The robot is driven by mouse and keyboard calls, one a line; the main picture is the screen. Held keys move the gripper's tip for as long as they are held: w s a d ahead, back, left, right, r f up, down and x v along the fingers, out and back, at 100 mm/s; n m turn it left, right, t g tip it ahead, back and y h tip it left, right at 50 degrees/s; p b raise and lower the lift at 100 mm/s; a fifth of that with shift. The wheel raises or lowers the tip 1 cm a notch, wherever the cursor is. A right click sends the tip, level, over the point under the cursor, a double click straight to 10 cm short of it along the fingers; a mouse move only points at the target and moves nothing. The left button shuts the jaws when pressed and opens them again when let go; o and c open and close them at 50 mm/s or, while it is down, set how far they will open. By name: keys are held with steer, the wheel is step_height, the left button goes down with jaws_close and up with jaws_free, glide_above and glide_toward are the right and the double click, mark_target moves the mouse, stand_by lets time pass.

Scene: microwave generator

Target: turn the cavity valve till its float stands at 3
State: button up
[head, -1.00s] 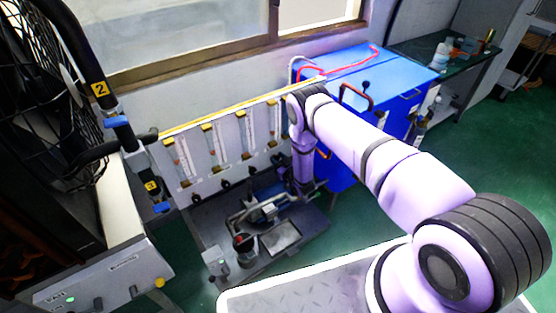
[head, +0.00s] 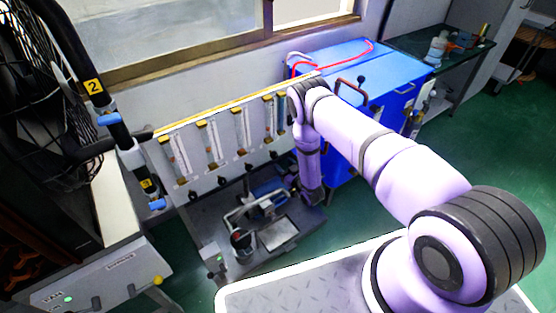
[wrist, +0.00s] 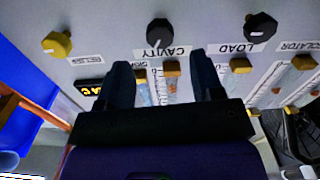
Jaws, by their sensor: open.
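In the wrist view, which shows the panel upside down, the cavity valve (wrist: 159,32) is a black knob beside its CAVITY label (wrist: 168,51). My gripper (wrist: 165,70) is open and empty. Its two dark fingers point toward the panel, with the knob beyond the tips and roughly between their lines, apart from both. The cavity flow tube (wrist: 157,88) shows partly between the fingers, below a brass-coloured fitting. Its float cannot be read. In the head view my arm hangs at the right end of the flowmeter panel (head: 200,180), and the gripper cannot be made out.
A black LOAD knob (wrist: 261,27) is right of the cavity knob, and a yellow knob (wrist: 57,43) is left. A blue cabinet (head: 375,75) stands beside the panel. Pump equipment (head: 262,205) sits on a dark shelf below. A grey box (head: 105,275) is at the left.

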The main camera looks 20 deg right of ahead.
steer(key=v, duration=0.3)
steer(key=shift+s, duration=0.1)
stand_by(0.5)
